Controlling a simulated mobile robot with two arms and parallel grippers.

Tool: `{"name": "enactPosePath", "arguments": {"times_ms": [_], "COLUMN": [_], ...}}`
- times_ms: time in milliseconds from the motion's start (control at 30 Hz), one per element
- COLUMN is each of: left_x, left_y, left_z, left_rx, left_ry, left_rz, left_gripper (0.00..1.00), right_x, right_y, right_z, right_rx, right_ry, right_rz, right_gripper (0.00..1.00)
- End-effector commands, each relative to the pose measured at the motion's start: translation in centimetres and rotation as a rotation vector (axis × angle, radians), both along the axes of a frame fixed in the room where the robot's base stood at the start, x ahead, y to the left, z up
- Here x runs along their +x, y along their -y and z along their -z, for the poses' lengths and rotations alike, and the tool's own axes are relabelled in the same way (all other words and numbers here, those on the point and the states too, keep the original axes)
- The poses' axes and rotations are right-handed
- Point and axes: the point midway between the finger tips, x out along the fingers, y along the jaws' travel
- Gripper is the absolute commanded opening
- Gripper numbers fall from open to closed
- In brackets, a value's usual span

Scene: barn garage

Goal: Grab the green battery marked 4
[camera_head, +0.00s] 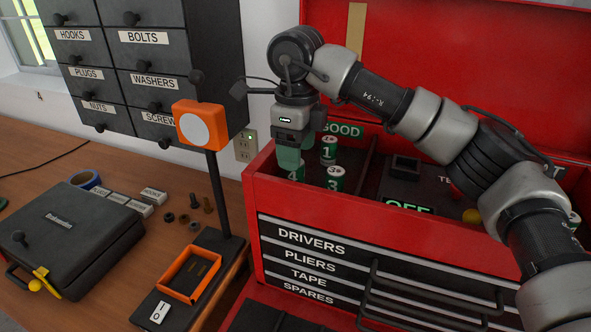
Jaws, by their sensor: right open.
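The green battery marked 4 (296,176) stands in the left end of the red toolbox's top compartment, below the GOOD label. Its upper part is hidden by my right gripper (289,160), which points down right above it. The right gripper is open; I cannot tell whether its fingers are around the battery or only in front of it. Batteries marked 1 (328,150) and 3 (336,178) stand upright close by on the right. My left gripper is not in view.
The red toolbox (252,215) has its lid up behind. A tester panel with a green OFF sign (408,206) lies right of the batteries. An orange-headed lamp-like stand (201,128) and an orange tray (168,291) are on the bench left of the toolbox.

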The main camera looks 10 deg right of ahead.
Motion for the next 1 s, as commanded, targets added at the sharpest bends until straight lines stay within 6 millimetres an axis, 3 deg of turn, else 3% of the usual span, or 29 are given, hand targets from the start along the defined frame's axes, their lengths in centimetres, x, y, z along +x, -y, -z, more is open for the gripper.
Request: {"name": "enactPosePath", "arguments": {"times_ms": [100,233,533,900,1000], "left_x": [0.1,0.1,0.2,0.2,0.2], "left_y": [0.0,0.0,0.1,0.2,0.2], "left_z": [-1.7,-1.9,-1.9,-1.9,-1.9], "left_rx": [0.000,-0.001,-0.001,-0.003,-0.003], "left_ry": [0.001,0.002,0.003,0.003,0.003], "left_rz": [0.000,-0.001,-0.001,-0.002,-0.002], "left_gripper": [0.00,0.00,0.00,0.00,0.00], "right_x": [-0.1,-0.1,0.0,0.0,0.0], "right_y": [-0.2,-0.2,-0.2,-0.2,-0.2], "right_z": [1.6,3.2,3.8,3.7,3.7], "right_rx": [-0.001,0.000,0.000,0.000,0.001], "right_ry": [-0.004,-0.002,0.000,0.000,0.001], "right_rz": [0.000,0.001,0.000,0.000,0.000], "right_gripper": [0.64,0.64,0.62,0.07,0.07]}}
